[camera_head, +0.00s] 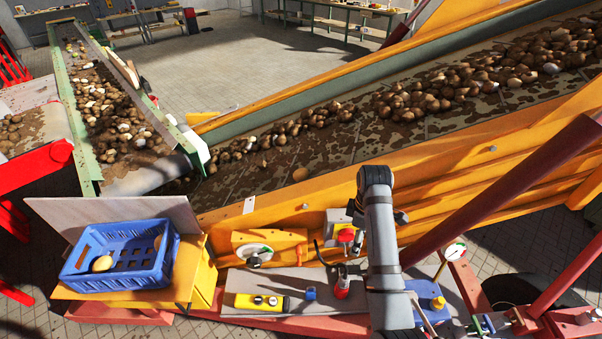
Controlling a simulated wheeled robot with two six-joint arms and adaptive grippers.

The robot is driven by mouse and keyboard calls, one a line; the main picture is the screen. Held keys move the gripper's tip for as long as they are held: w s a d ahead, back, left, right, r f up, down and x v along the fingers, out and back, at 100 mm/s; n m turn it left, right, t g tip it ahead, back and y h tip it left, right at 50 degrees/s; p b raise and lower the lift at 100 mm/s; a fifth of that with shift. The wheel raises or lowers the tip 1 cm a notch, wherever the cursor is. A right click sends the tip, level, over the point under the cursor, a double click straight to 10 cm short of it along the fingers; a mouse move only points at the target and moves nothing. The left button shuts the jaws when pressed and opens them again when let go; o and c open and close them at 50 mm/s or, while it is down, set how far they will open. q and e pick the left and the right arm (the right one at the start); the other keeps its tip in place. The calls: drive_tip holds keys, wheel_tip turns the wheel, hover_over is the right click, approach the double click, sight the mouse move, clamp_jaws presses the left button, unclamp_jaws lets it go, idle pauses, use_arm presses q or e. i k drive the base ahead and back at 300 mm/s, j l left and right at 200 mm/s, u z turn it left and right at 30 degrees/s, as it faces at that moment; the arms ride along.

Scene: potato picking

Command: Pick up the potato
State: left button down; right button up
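Many brown potatoes (420,103) lie along the large sloping conveyor (334,146). One lighter potato (300,174) lies near its lower edge. More potatoes (108,120) lie on the narrower conveyor at the left. My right arm rises from the bottom, right of centre, in front of the conveyor's orange side. My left gripper is out of view.
The crate rests on a yellow stand (187,270). A grey shelf (292,283) beside my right arm holds a yellow device (262,301), a small blue item (311,293) and a red-handled tool (342,288). A dark red beam (505,190) slants across the right.

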sight(302, 174)
drive_tip(key=i+u, duration=0.5)
drive_tip(key=i+l+u, duration=0.15)
drive_tip(key=i+l, duration=0.15)
drive_tip(key=i+l+u, duration=0.1)
drive_tip(key=i+l, duration=0.15)
drive_tip(key=l, duration=0.2)
